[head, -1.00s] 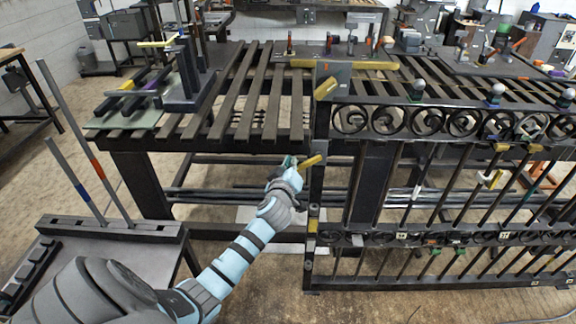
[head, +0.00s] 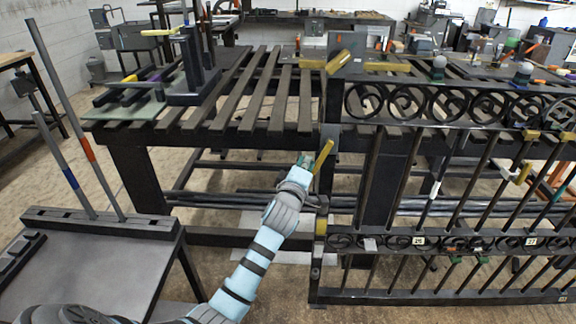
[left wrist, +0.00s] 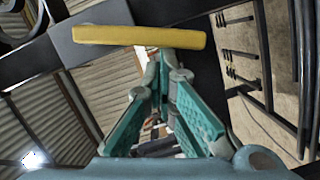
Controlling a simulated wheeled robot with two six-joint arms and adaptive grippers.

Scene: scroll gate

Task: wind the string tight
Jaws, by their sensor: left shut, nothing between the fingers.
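A dark metal gate with a row of scrolls (head: 420,103) stands at the right in the head view. A short yellow bar (head: 323,156) sits tilted at its left post (head: 329,118); it also shows in the left wrist view (left wrist: 138,35), crossing just beyond my fingertips. My left gripper (head: 306,160) is just left of this bar, close to it. In the left wrist view, its teal fingers (left wrist: 163,64) meet at the tips with nothing between them. I cannot tell whether they touch the bar. I cannot make out a string. My right gripper is not in view.
A slatted dark table (head: 265,125) stands behind the gripper. Another yellow bar (head: 339,62) sits atop the gate post. A grey stand (head: 95,262) with upright rods is at the left. Bare floor (head: 290,290) lies below the arm.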

